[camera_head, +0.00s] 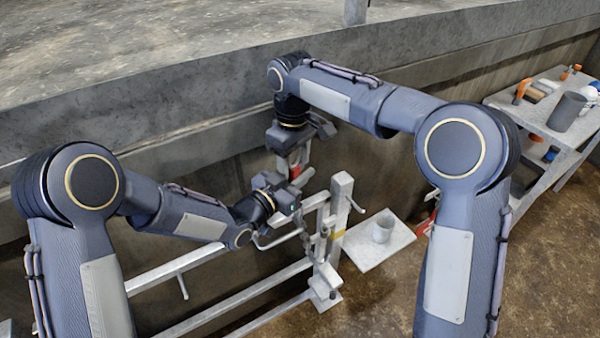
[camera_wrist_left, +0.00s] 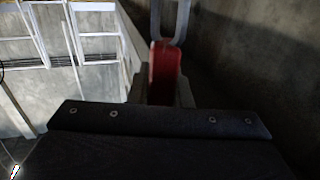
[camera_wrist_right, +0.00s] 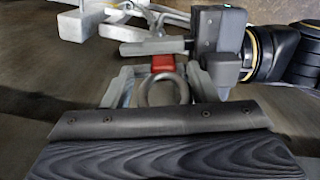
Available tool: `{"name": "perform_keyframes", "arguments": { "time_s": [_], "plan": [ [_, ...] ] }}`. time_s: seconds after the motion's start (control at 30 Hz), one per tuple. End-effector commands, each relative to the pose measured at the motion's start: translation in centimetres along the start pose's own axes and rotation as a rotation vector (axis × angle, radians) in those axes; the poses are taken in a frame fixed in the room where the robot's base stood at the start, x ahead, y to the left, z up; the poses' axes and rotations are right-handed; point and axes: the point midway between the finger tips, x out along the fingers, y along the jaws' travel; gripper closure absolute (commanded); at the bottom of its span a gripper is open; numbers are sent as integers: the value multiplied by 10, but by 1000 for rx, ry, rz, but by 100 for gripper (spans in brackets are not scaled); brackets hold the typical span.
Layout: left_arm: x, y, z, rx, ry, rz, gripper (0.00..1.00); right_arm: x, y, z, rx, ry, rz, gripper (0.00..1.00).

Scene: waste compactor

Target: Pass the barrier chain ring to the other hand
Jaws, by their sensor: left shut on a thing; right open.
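The barrier chain ring is a grey metal loop with a red part (camera_head: 295,172). My left gripper (camera_head: 299,183) is shut on the red part, which shows between its fingers in the left wrist view (camera_wrist_left: 165,72). The grey loop (camera_wrist_left: 170,18) sticks out beyond those fingertips. My right gripper (camera_head: 296,157) is above the left one, open. In the right wrist view, the grey loop (camera_wrist_right: 162,88) lies between the open right fingers, with space visible on both sides. The red part (camera_wrist_right: 163,63) is just beyond them.
A grey metal railing with a square post (camera_head: 341,205) stands close to both grippers, beside the concrete wall (camera_head: 225,165). A shelf (camera_head: 530,115) with tools and containers stands at far right.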

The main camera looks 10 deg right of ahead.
Motion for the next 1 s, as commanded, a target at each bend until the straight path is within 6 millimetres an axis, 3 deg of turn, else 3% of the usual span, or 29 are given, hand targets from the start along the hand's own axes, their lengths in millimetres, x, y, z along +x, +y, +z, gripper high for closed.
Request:
{"name": "perform_keyframes", "arguments": {
  "time_s": [0.03, 0.27, 0.7, 1.0],
  "plan": [
    [1, -4, -2, 0, 3, -9, 100, 1, -9, 1, -17, -11, -16, 34],
    [1, -6, -1, -1, 3, -12, 100, -10, -9, 0, -19, -6, -15, 34],
    [0, -3, 0, -1, 0, -7, 100, -98, -3, -1, -6, 2, -4, 34],
    [0, -2, -1, 0, 2, -5, 100, -123, 3, 8, 10, 13, -2, 34]
  ]
}}
